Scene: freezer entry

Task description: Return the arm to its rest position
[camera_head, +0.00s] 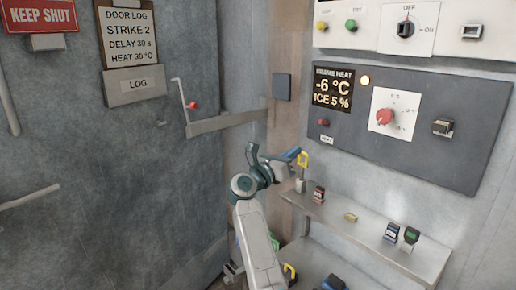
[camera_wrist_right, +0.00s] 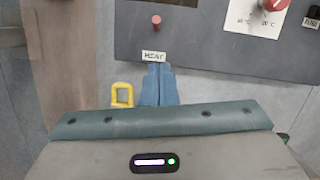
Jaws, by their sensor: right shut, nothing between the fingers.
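My right gripper (camera_head: 297,152) is raised in front of the wall, just left of the grey control panel (camera_head: 410,120) and above the left end of the metal shelf (camera_head: 345,228). In the right wrist view its blue fingers (camera_wrist_right: 158,84) are pressed together with nothing between them. They lie just below the panel's lower edge and the HEAT label (camera_wrist_right: 153,56). My right arm reaches up from the bottom of the head view. My left gripper is not in view.
A yellow loop (camera_wrist_right: 123,94) shows beside the fingers; I cannot tell whether they touch. Several small items, including a red-and-dark one (camera_head: 319,195) and a green-topped one (camera_head: 411,235), stand on the shelf. The freezer door (camera_head: 100,180) fills the left.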

